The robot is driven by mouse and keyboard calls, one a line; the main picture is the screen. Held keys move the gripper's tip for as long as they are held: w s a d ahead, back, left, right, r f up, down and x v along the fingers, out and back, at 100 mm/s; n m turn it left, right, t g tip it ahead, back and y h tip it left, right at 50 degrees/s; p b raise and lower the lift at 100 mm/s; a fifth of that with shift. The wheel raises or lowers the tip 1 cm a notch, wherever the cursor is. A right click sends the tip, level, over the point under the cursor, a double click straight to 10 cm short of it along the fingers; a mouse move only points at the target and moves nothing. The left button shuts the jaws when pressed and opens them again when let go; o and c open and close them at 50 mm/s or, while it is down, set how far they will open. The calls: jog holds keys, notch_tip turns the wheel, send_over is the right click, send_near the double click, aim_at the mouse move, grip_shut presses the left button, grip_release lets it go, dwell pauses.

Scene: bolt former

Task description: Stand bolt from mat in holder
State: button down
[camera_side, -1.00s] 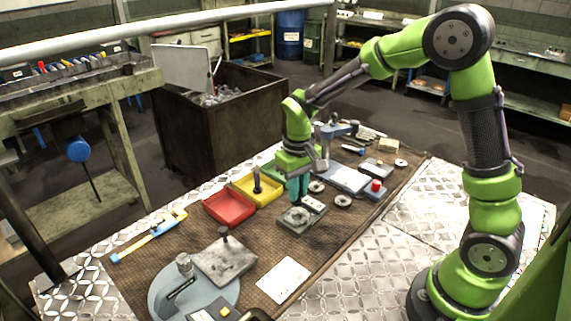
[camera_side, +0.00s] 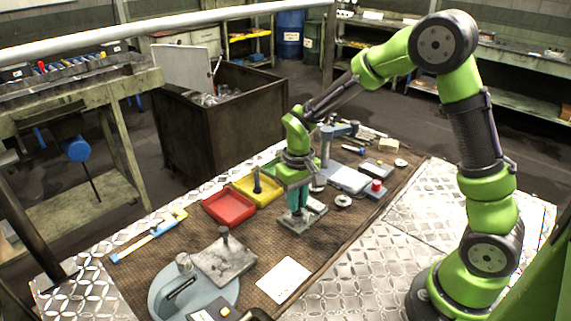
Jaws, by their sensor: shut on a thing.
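The holder looks to be the grey block (camera_side: 287,224) on the brown mat (camera_side: 190,260), right of the red tray. My gripper (camera_side: 298,211) points straight down over it, its teal fingers shut and their tips at or just above its top. The bolt is not clearly visible; what the fingers grip is hidden by the fingers themselves. I cannot tell whether the held bolt touches the holder or sits in it.
A red tray (camera_side: 229,222) and a yellow tray (camera_side: 244,183) with a dark upright peg (camera_side: 257,178) stand left of my gripper. A grey plate with a post (camera_side: 225,262), a round blue-grey base (camera_side: 165,297) and a white card (camera_side: 283,280) lie nearer. Ring-shaped parts (camera_side: 343,200) lie right.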

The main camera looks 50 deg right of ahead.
jog(key=shift+f, duration=0.85)
dwell(0.4)
jog(key=c, duration=1)
grip_release()
notch_tip(320, 180, up, 17)
jog(key=s+r+t, duration=0.1)
jog(key=s+t, duration=0.1)
jog(key=s, duration=0.3)
jog(key=s+a+r+m+t+y, duration=0.1)
jog(key=s+t, duration=0.1)
jog(key=s, duration=0.3)
jog(key=s+a+r+t+y, duration=0.1)
jog(key=s+t, duration=0.2)
jog(key=s, duration=0.2)
jog(key=shift+s+a+r+m, duration=0.15)
jog(key=shift+s+r+m, duration=0.05)
jog(key=shift+r+m, duration=0.2)
